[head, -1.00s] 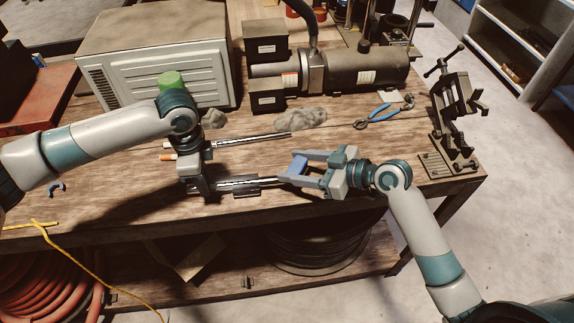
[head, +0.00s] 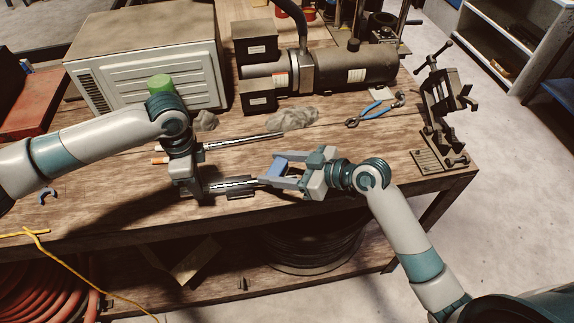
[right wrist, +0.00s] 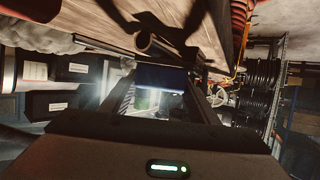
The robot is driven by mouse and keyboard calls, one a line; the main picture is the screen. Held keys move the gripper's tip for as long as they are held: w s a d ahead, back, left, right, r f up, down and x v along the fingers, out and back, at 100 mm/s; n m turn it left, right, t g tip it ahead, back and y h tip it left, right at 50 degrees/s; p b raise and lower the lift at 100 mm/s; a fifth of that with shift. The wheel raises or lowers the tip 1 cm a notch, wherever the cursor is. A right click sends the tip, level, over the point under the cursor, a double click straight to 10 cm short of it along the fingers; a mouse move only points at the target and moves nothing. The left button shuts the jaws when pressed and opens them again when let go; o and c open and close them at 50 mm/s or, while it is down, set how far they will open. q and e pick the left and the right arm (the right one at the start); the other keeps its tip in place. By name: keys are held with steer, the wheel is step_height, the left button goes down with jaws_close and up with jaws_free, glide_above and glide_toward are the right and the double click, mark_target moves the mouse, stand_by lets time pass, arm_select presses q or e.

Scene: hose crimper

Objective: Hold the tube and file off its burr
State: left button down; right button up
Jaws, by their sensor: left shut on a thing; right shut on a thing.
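My left gripper (head: 190,188) is shut at the left end of a shiny metal tube (head: 222,185), low over the front of the bench. The tube points right, toward my right gripper (head: 268,172). That gripper is shut on a blue piece (head: 278,167), which looks dark blue between the fingers in the right wrist view (right wrist: 160,78). It is close to the tube's right end; I cannot tell whether they touch. No burr can be made out.
A dark block (head: 240,194) sits at the tube on the bench (head: 330,150). Blue-handled pliers (head: 370,114) and grey rags (head: 293,118) lie behind. A motor unit (head: 355,70) and a grey cabinet (head: 150,60) fill the back. A vise (head: 440,120) stands right.

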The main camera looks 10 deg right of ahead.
steer(key=shift+a, duration=0.45)
steer(key=shift+r, duration=4.1)
arm_select(q)
steer(key=c, duration=1.5)
jaws_free()
step_height(320, 180, up, 12)
